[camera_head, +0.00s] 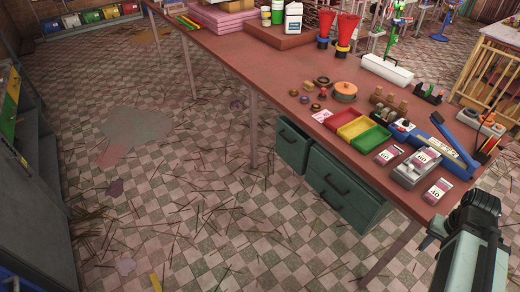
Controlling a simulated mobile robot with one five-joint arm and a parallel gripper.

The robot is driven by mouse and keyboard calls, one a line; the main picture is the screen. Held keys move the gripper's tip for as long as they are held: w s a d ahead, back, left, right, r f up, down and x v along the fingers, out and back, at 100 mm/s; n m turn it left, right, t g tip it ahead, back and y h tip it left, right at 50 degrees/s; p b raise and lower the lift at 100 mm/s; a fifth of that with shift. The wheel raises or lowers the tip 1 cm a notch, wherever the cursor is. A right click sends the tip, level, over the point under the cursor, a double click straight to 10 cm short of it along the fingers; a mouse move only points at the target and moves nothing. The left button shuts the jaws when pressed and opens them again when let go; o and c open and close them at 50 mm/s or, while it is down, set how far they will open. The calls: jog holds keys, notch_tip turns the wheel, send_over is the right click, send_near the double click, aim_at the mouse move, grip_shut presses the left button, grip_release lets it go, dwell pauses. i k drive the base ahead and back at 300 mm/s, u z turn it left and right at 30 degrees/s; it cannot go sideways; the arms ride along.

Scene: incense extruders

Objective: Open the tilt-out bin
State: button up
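I cannot tell for sure which thing is the tilt-out bin. My arm comes in at the lower right, and its dark end (480,205) is beside the table's right edge, far from these bins. Its fingers cannot be made out, and nothing shows held.
A long red-brown table (225,62) bears trays, bottles and red funnels. Green drawers (345,190) hang under it; the left one (292,148) sits apart. A dark cabinet (32,190) stands at left. The tiled floor between is open, with scattered sticks and stains.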

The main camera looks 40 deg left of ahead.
aim_at(297, 144)
jog(key=u, duration=1.75)
jog(key=k, duration=1.35)
jog(key=u, duration=0.35)
jog(key=i, duration=0.6)
jog(key=z, duration=0.45)
jog(key=i, duration=1.35)
jog(key=u, duration=0.9)
